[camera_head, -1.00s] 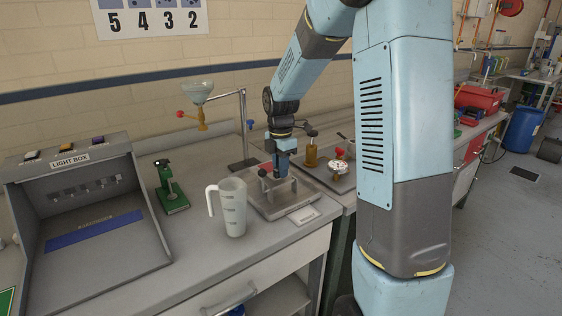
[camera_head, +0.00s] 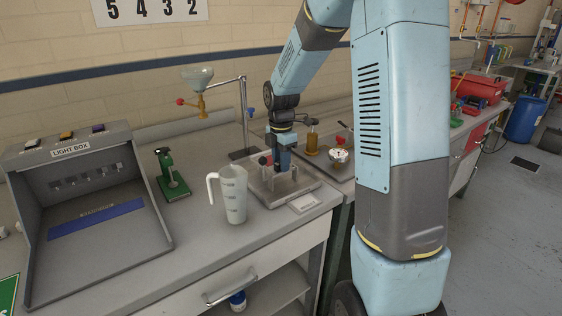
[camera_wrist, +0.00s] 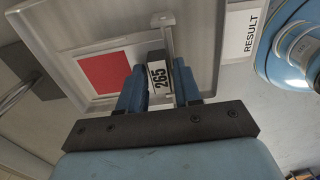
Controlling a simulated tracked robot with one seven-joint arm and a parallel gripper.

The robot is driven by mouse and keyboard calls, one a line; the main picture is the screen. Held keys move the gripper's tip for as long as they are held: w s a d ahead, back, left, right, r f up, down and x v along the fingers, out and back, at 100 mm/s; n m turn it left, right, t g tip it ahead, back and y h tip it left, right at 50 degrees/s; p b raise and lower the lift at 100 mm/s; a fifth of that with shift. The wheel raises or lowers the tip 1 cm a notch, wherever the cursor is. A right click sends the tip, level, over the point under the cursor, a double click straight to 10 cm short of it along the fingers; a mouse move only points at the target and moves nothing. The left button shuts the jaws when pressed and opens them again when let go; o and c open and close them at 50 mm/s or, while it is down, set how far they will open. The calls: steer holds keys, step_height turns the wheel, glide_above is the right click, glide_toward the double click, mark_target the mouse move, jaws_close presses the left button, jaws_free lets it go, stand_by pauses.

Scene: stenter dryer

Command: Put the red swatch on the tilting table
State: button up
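A flat red swatch (camera_wrist: 103,72) lies on a white backing in a shallow grey tray (camera_wrist: 208,85) in the wrist view. My gripper (camera_wrist: 160,66) is over this tray, with its two blue fingers apart. A block labelled 265 (camera_wrist: 158,75) shows between the fingers, beside the swatch; a gap shows at its right side. The left finger is close to the swatch's right edge. In the head view my gripper (camera_head: 284,166) points down over the tray (camera_head: 272,200). Whether any part of this is the tilting table, I cannot tell.
A white jug (camera_head: 233,195) stands just left of the tray, with a green stand (camera_head: 172,178) and the light box (camera_head: 90,200) farther left. A funnel stand (camera_head: 243,115) is behind. A gauge and brown bottle (camera_head: 311,145) stand to the right.

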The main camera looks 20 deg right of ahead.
steer(key=shift+o, duration=1.3)
step_height(320, 180, up, 13)
steer(key=s+r+m+t, duration=0.2)
steer(key=s+m, duration=0.8)
steer(key=s, duration=0.4)
steer(key=s+r+m+t, duration=0.3)
steer(key=s+m, duration=0.8)
steer(key=s, duration=0.3)
steer(key=shift+s+r+m+t, duration=0.15)
steer(key=shift+r+m+t, duration=0.05)
steer(key=shift+m+t, duration=0.1)
